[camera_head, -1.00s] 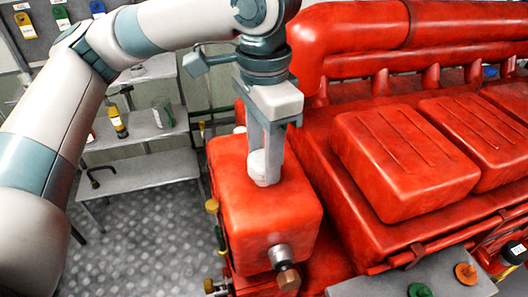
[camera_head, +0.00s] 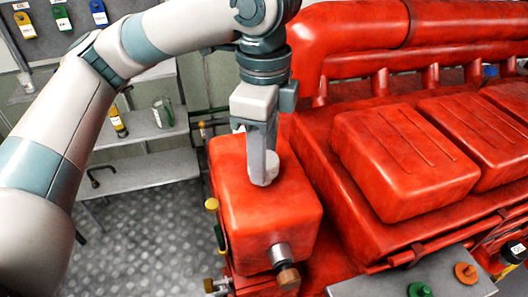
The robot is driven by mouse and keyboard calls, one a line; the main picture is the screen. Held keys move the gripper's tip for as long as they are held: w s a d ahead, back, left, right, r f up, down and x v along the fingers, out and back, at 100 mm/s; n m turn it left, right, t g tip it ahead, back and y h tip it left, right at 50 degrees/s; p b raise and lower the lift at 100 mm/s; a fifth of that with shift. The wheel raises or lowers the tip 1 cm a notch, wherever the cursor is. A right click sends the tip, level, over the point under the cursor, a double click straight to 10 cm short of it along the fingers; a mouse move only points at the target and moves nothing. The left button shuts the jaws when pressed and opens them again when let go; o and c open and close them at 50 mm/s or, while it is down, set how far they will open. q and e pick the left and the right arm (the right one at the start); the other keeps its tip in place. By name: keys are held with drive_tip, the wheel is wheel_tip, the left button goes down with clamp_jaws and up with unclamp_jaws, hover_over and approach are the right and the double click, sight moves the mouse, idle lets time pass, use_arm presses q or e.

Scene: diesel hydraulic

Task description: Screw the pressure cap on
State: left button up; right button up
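My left gripper (camera_head: 263,168) points straight down over the top of the red tank (camera_head: 262,210). Its fingers close around a small pale grey cap, the pressure cap (camera_head: 264,177), at the tank's upper face. The fingers hide much of the cap, and the filler neck under it does not show. The cap looks upright and down at the tank top; I cannot tell how tightly it sits. My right gripper is not in view.
The large red engine (camera_head: 400,160) fills the right side, close to the tank. A grey shelf (camera_head: 140,175) with a yellow bottle (camera_head: 118,122) and a glass beaker (camera_head: 163,112) stands behind at left. A grey plate with green and orange caps (camera_head: 466,272) lies at the lower right.

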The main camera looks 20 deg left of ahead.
use_arm(q)
drive_tip(key=shift+o, duration=1.1)
drive_tip(key=n, duration=0.5)
drive_tip(key=shift+n, duration=0.4)
drive_tip(key=n, duration=1.3)
drive_tip(key=shift+n, duration=0.4)
drive_tip(key=n, duration=0.5)
drive_tip(key=shift+n, duration=0.3)
